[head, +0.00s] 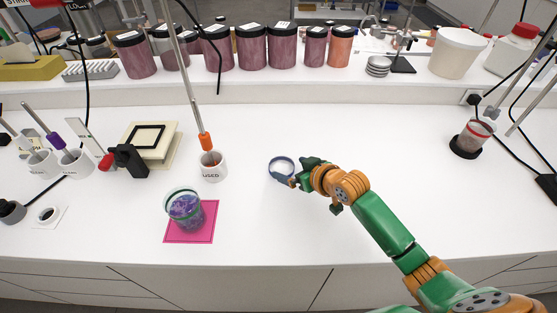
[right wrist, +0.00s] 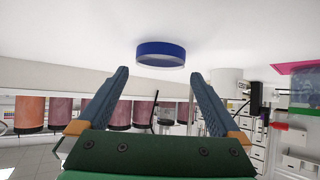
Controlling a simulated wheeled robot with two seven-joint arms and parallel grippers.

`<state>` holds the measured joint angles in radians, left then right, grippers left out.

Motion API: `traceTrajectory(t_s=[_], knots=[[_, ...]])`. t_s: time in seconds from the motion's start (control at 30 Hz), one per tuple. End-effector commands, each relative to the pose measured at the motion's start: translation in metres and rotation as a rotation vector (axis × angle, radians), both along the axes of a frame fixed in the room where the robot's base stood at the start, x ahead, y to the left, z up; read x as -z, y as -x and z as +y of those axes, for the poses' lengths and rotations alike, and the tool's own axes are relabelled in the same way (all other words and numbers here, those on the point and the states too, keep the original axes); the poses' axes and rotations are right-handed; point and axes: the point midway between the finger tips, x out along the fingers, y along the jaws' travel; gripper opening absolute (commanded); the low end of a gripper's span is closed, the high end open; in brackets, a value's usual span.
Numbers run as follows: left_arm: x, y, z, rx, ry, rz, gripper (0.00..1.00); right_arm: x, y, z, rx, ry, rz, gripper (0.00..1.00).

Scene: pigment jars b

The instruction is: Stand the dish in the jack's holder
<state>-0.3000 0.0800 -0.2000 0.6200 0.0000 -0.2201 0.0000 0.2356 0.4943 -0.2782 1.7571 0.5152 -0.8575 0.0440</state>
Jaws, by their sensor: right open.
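The dish (head: 281,164) is shallow and round with a blue rim, and it is on the bare white bench near the middle of the head view. My right gripper (head: 295,182) is beside its near right edge. In the right wrist view the dish (right wrist: 160,54) is just beyond the open fingertips (right wrist: 160,74), centred between them, with nothing in the jaws. A cream block with a black square frame (head: 150,136) stands at the left, with a black piece with a red knob (head: 128,160) before it. I cannot tell for sure which part is the jack's holder. My left gripper is out of view.
A white cup (head: 212,168) with an orange-tipped rod stands left of the dish. A jar of purple pigment (head: 184,209) stands on a pink mat (head: 208,232). Several dark-lidded jars line the back shelf. A small beaker (head: 474,136) stands at right.

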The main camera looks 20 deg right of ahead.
Motion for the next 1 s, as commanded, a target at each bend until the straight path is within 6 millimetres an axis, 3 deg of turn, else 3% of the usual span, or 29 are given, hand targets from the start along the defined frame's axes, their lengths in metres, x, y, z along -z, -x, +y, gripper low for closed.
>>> traceTrajectory(t_s=[0.3, 0.53, 0.57, 0.7, 0.8, 1.0], knots=[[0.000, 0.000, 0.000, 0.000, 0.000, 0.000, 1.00, 0.028, -0.038, 0.010, 0.001, 0.001, 0.000, 1.00], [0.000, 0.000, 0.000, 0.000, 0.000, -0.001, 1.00, 0.029, -0.040, 0.011, 0.000, 0.001, 0.000, 1.00], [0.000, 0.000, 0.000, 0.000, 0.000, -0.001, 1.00, 0.029, -0.040, 0.011, 0.000, 0.001, 0.000, 0.97], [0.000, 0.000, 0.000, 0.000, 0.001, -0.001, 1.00, 0.029, -0.040, 0.011, 0.000, 0.001, 0.000, 0.59], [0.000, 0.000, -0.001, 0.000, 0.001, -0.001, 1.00, 0.029, -0.040, 0.011, 0.000, 0.001, 0.000, 0.39], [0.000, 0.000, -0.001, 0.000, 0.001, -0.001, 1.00, 0.028, -0.040, 0.011, 0.000, 0.001, 0.000, 0.39]])
